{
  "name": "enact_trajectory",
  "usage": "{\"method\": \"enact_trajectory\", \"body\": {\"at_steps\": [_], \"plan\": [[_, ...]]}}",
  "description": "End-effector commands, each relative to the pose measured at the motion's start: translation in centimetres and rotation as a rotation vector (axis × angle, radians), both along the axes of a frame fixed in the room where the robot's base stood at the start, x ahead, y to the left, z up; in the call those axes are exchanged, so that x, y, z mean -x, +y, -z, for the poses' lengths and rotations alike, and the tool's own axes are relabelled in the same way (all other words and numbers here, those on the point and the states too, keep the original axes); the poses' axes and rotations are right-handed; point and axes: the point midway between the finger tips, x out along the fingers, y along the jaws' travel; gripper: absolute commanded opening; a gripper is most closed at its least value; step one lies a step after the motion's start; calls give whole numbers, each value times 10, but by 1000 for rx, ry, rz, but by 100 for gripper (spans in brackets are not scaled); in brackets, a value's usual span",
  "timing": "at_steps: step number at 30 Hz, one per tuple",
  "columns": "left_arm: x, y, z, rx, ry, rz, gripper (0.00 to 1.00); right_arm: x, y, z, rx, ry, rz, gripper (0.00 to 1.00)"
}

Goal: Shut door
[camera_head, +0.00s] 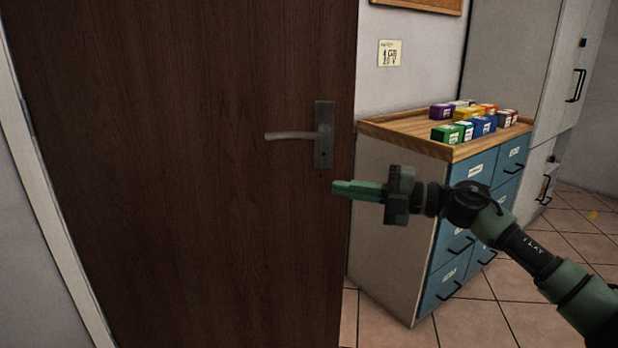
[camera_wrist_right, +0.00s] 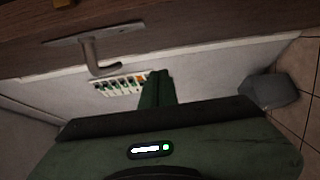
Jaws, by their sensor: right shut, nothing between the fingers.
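A dark brown wooden door (camera_head: 190,200) fills the left half of the head view and stands open, its free edge on the right. A grey lever handle (camera_head: 292,135) on a dark plate is near that edge. In the wrist view, a brown door surface (camera_wrist_right: 200,22) with a lever handle (camera_wrist_right: 95,58) crosses the top. My right gripper (camera_head: 340,189) is shut and empty, its green fingers pointing left by the door's edge, below the handle plate. I cannot tell if they touch the door. The fingers also show in the wrist view (camera_wrist_right: 157,88). My left gripper is out of view.
A wood-topped cabinet (camera_head: 395,220) with blue drawers stands right of the door, several coloured boxes (camera_head: 470,115) on top. A tall grey cabinet (camera_head: 510,55) is behind it. Tiled floor (camera_head: 480,320) is clear at lower right. A pale door frame (camera_head: 50,220) runs down the left.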

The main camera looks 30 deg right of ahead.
Motion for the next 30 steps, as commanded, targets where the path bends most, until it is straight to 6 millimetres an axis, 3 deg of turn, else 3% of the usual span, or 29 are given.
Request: {"method": "enact_trajectory", "body": {"at_steps": [22, 30], "plan": [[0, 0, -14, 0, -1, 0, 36, -68, 60, -3, -3, -4, 1, 0], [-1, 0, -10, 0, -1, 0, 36, -94, 38, 0, -3, -1, 4, 0]]}}
